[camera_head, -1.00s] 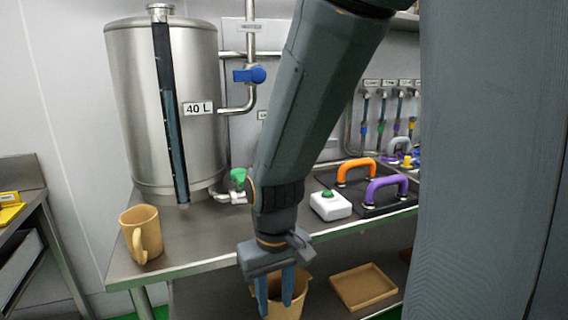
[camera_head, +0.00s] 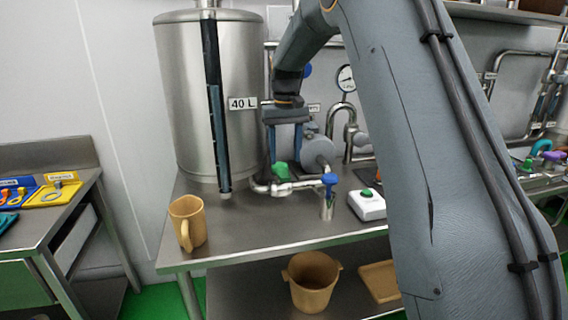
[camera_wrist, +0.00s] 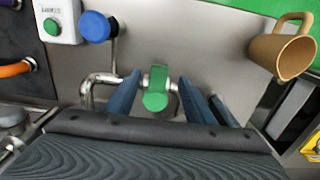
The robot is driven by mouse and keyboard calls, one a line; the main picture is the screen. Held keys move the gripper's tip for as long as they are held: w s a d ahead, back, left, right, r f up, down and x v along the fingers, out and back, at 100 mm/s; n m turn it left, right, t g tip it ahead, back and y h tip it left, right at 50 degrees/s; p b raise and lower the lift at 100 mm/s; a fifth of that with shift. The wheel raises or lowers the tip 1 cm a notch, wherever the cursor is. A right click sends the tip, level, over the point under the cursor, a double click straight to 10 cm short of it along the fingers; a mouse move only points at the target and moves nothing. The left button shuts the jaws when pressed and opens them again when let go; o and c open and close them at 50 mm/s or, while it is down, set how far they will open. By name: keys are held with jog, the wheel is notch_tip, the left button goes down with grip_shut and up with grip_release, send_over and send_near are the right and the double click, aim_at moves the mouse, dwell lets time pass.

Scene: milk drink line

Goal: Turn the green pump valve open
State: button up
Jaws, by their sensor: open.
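The green pump valve handle (camera_head: 281,170) sits on a steel pipe low at the right foot of the 40 L tank (camera_head: 185,100). In the wrist view the green valve (camera_wrist: 156,90) lies between the two blue-grey fingers. My gripper (camera_head: 286,158) points down just above the valve, fingers apart. In the wrist view my gripper (camera_wrist: 160,92) is open, with a gap on each side of the valve. Whether the fingertips reach down to the handle's level I cannot tell.
A blue valve (camera_head: 329,180) stands just right of the green one. A white box with a green button (camera_head: 367,205) is further right. A tan mug (camera_head: 187,222) stands at the table's left. A tan bucket (camera_head: 312,282) is on the lower shelf. The table's front middle is clear.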

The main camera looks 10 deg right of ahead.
aim_at(284, 173)
jog(key=shift+w+r, duration=0.3)
jog(key=shift+w, duration=0.2)
jog(key=shift+w+r, duration=0.25)
jog(key=shift+w, duration=0.25)
jog(key=shift+f, duration=0.2)
jog(key=shift+f+p, duration=1.35)
jog(key=shift+f, duration=2.25)
grip_shut()
